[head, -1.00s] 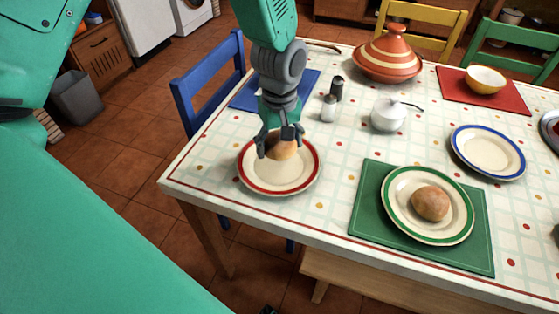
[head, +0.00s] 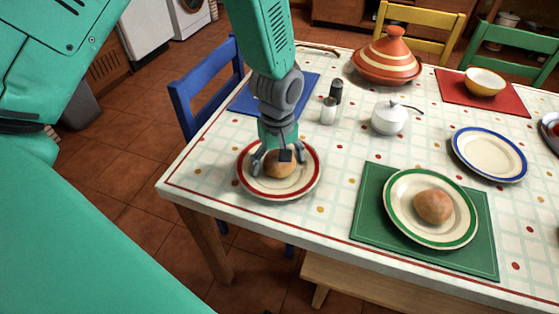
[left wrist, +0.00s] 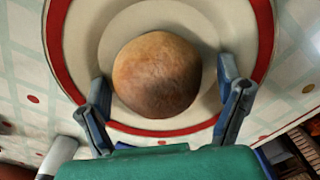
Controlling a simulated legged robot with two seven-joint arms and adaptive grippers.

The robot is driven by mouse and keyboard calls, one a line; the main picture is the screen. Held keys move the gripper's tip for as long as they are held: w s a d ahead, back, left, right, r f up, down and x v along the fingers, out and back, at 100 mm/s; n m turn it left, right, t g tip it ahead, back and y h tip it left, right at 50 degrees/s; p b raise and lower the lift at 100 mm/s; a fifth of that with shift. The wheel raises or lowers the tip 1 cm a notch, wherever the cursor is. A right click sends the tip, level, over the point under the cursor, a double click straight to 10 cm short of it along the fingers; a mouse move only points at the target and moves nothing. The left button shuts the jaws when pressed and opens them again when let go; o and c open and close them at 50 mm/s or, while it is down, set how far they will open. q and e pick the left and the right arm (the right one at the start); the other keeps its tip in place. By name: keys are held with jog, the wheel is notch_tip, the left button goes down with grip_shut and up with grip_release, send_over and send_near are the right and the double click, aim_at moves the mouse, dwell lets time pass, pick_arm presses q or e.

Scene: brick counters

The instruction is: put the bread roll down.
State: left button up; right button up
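A round brown bread roll (head: 279,167) rests on the red-rimmed plate (head: 301,184) near the table's left corner. My left gripper (head: 280,160) is over it, pointing down, with a finger on either side. In the left wrist view, the roll (left wrist: 157,74) sits within the red ring of the plate (left wrist: 60,50). The fingers of my left gripper (left wrist: 163,80) are spread wider than the roll, with a clear gap on the right and a narrow one on the left. My right gripper is not in view.
A second roll (head: 433,206) lies on a green-rimmed plate (head: 402,224) on a green mat (head: 373,222). Shakers (head: 328,111), a white lidded pot (head: 389,119) and a tagine (head: 387,60) stand behind. A blue-rimmed plate (head: 489,155) is at right. A blue chair (head: 180,97) stands at left.

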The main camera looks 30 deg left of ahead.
pick_arm(q)
jog(key=shift+a+r, duration=0.1)
jog(key=shift+a, duration=0.05)
jog(key=shift+r, duration=0.4)
notch_tip(320, 180, up, 11)
jog(key=p, duration=0.2)
jog(key=shift+r+p, duration=0.2)
jog(key=shift+p, duration=0.1)
